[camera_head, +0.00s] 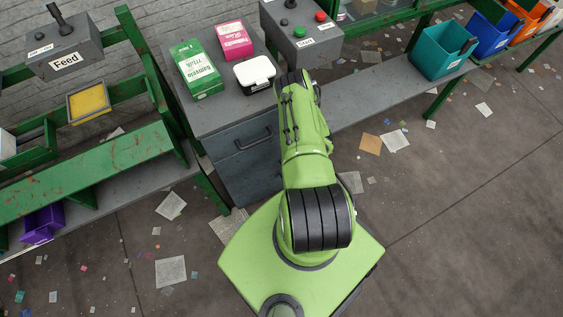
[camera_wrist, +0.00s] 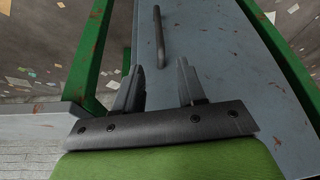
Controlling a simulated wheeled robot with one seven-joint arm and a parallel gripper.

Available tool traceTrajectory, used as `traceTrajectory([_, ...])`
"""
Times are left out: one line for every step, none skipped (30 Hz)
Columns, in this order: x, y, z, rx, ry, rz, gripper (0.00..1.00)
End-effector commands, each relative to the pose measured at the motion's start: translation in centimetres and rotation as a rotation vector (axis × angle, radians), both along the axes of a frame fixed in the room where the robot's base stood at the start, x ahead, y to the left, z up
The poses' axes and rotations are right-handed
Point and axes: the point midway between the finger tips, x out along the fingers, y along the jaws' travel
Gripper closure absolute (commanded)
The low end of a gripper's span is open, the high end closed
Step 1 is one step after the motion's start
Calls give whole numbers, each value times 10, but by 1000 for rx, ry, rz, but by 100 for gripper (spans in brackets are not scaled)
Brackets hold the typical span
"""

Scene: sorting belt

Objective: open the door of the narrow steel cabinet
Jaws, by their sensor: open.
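The narrow steel cabinet (camera_head: 247,172) is grey and stands left of my arm in the head view. Its front looks shut, and a dark bar handle (camera_head: 253,139) sits high on it. In the wrist view the grey cabinet face (camera_wrist: 215,55) fills the middle, with the handle (camera_wrist: 159,36) sticking out beyond my fingertips. My gripper (camera_wrist: 158,78) is open and empty, its two fingers apart and pointing toward the handle without enclosing it. In the head view my own arm hides the gripper.
On the cabinet top stand a green box (camera_head: 197,69), a pink box (camera_head: 234,40) and a white-lidded case (camera_head: 255,73). A button box (camera_head: 301,32) is behind my arm. Green frames (camera_head: 150,75) flank the cabinet. Paper scraps litter the open floor (camera_head: 450,200).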

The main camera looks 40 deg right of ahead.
Motion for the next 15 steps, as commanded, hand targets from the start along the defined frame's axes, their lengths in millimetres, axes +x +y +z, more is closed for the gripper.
traceTrajectory([6,1,-20,0,-1,5,60])
traceTrajectory([9,0,-27,0,-2,5,60])
traceTrajectory([13,0,-37,0,-2,4,60])
traceTrajectory([16,-1,-44,-1,-2,4,60])
traceTrajectory([19,-1,-51,0,-2,5,60])
traceTrajectory([22,-1,-60,0,0,5,60])
traceTrajectory([25,-1,-67,1,-1,4,60])
traceTrajectory([28,-2,-74,0,-2,3,60])
traceTrajectory([32,-2,-82,1,-2,4,60])
traceTrajectory([34,-2,-88,1,-1,3,60])
traceTrajectory([36,-2,-93,1,0,4,60])
traceTrajectory([39,-2,-99,1,-1,2,60])
traceTrajectory([41,-3,-103,0,-1,2,60])
traceTrajectory([42,-3,-105,0,-1,1,60])
traceTrajectory([44,-3,-108,1,0,0,60])
